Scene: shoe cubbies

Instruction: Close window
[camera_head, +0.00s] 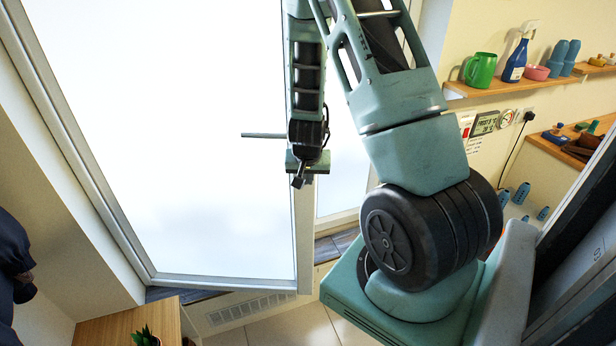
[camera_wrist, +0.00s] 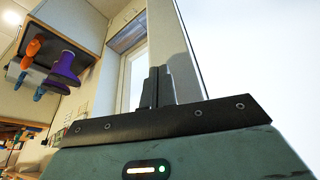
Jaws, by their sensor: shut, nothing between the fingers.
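The window (camera_head: 190,150) has a large white pane in a pale frame and fills the left and middle of the head view. Its sash stands ajar, with its free right edge (camera_head: 303,240) in front of the fixed frame. A thin grey handle (camera_head: 262,135) sticks out to the left, partly hidden behind my arm. My gripper (camera_head: 299,181) is shut and empty, near the sash's right edge and just below the handle. In the wrist view its fingers (camera_wrist: 155,88) are together beside the sash edge (camera_wrist: 186,45). I cannot tell whether they touch it.
A wall shelf (camera_head: 520,84) at the upper right holds a green mug (camera_head: 480,70), a blue spray bottle (camera_head: 516,60) and other items. A lower wooden shelf (camera_head: 560,150) is below it. A small plant (camera_head: 146,337) stands on a wooden top (camera_head: 105,328) at the bottom left.

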